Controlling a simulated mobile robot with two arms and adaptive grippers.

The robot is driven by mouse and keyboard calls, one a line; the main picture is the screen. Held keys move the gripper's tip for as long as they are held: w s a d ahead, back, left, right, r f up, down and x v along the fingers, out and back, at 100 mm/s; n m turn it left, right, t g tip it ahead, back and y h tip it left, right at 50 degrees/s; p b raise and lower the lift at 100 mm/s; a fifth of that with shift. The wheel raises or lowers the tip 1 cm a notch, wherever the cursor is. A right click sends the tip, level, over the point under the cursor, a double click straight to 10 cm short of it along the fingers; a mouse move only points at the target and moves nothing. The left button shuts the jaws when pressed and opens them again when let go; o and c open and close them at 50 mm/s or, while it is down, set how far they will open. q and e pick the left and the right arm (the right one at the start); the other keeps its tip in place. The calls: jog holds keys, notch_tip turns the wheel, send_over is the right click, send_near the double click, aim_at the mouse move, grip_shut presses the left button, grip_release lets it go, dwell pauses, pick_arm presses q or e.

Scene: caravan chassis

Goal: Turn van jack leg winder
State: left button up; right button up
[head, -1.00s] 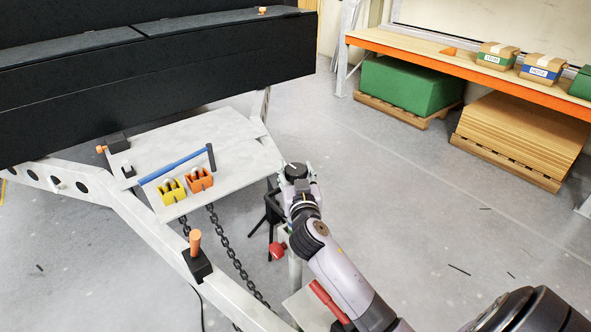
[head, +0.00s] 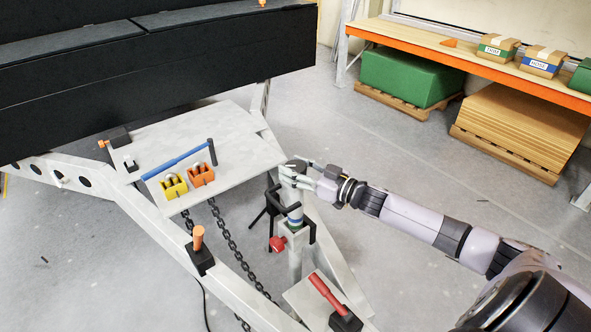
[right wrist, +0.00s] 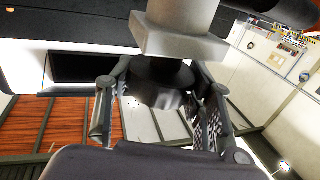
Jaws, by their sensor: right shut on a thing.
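The van jack leg (head: 295,262) stands upright beside the A-frame, with a red knob (head: 278,244) on its side. Its black winder (head: 285,208) bends around the top of the leg. My right gripper (head: 297,174) is at the raised end of the winder, its arm coming in from the right. In the right wrist view, the fingers stand on both sides of a dark round grip (right wrist: 155,85) beneath a pale block. The gripper is shut on this winder handle, and the fingers partly hide it. My left gripper is out of view.
The pale chassis frame (head: 160,222) and its plate (head: 235,150) lie left of my gripper. The plate holds a blue bar (head: 178,160) and yellow and orange blocks. A red-handled lever (head: 325,292) is in front. Clear floor lies behind and right; a workbench (head: 450,55) stands farther back.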

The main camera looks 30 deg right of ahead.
jog(key=shift+r+n+g+y+b, duration=0.1)
jog(key=shift+n+g+y+b, duration=0.25)
jog(key=shift+n+y, duration=0.5)
jog(key=o, duration=1.2)
jog(key=shift+s+d+f, duration=0.2)
jog(key=shift+s+d, duration=0.1)
jog(key=shift+s, duration=0.15)
jog(key=v, duration=1.1)
jog(key=shift+r, duration=0.1)
